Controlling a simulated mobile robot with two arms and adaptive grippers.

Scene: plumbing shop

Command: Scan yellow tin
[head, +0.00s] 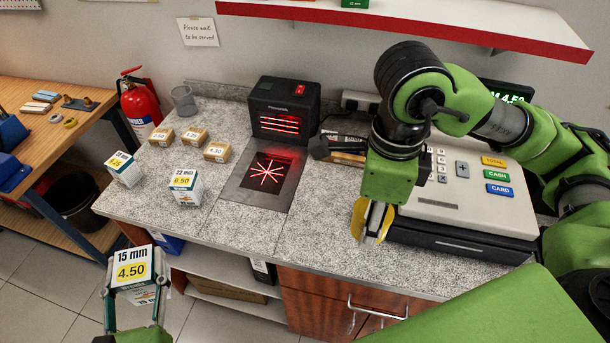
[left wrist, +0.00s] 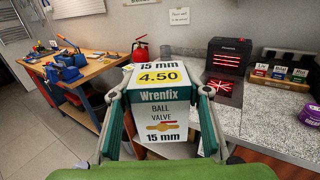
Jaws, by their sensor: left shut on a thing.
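My left gripper (head: 136,293) is shut on a white box (head: 132,268) labelled 15 mm, with 4.50 on a yellow patch. It holds the box upright in front of the counter. In the left wrist view the box (left wrist: 163,110) reads Wrenfix ball valve, between my left fingers. The scanner (head: 284,108) has red lines in its upright window and a red star on its flat plate (head: 240,192). My right gripper (head: 373,222) hangs over the counter before the till, with yellow at its fingers; its grip is unclear. I cannot make out a yellow tin for certain.
Two white boxes (head: 124,170) (head: 186,188) and several small brown boxes (head: 192,136) stand left of the scanner. The till (head: 465,190) is at the right. In the left wrist view a wooden tray (left wrist: 285,83) holds small labelled items. The counter's front middle is clear.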

